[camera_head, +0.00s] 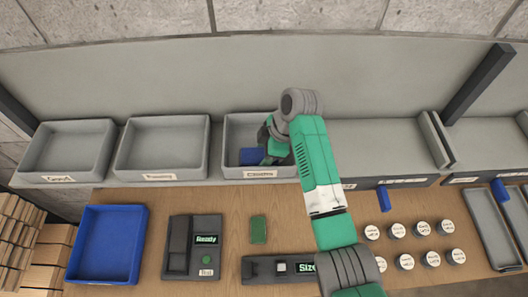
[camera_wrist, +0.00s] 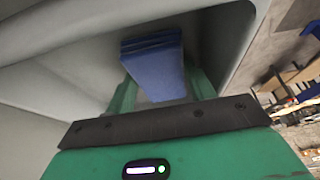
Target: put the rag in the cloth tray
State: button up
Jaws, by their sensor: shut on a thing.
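The rag is a folded blue cloth (camera_head: 249,156) in the cloth tray, a grey tray (camera_head: 234,173) with a label on its front wall, third from the left on the back shelf. My gripper (camera_head: 262,155) reaches down inside this tray, seen from above. In the wrist view, my gripper (camera_wrist: 160,88) is shut on the rag (camera_wrist: 152,62), which sits between its two green fingers. Pale grey tray walls surround it there. Whether the rag touches the tray floor cannot be told.
Two more grey trays, the leftmost labelled Good (camera_head: 65,150) and another (camera_head: 163,148), stand left of it. On the wooden bench are a blue bin (camera_head: 106,243), a dark device reading Ready (camera_head: 192,245), a green pad (camera_head: 258,229) and several round white-topped pieces (camera_head: 422,228).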

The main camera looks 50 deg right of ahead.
jog(key=o, duration=0.7)
jog(key=shift+w+d+f, duration=0.1)
jog(key=shift+f, duration=0.55)
jog(key=shift+o, duration=0.2)
jog(key=v, duration=1.3)
jog(key=shift+a+r, duration=0.35)
jog(key=shift+r, duration=0.1)
jog(key=shift+w, duration=0.1)
